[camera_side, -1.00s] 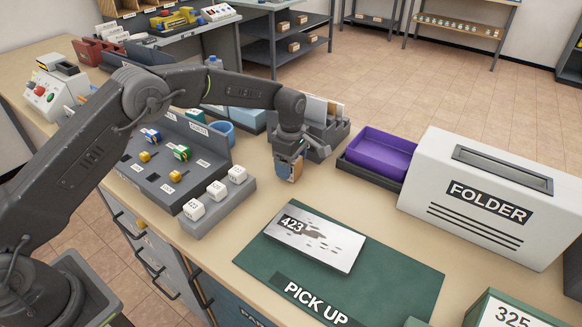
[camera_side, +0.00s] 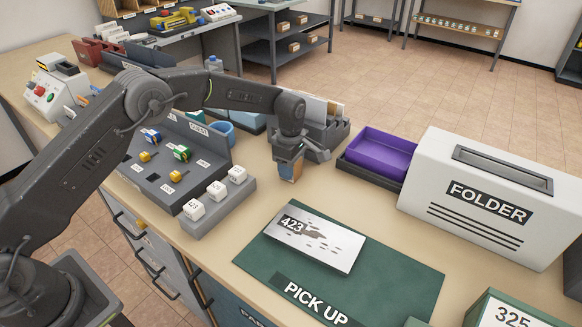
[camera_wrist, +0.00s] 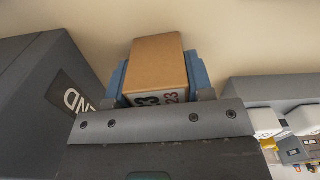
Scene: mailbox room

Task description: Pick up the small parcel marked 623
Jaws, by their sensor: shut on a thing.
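My gripper (camera_side: 289,172) is shut on a small brown parcel (camera_wrist: 158,58), with a blue finger on each side of it in the wrist view. The parcel has a white label ending in 23; its first digit is hidden by the gripper. In the side view only a sliver of the parcel (camera_side: 296,171) shows between the fingers, over the bench. I cannot tell exactly how high it is held.
A flat packet marked 423 (camera_side: 314,241) lies on the green PICK UP mat (camera_side: 400,278). A purple tray (camera_side: 381,153) and the white FOLDER box (camera_side: 480,205) stand to the right. A stamp rack (camera_side: 222,212) stands left of my gripper.

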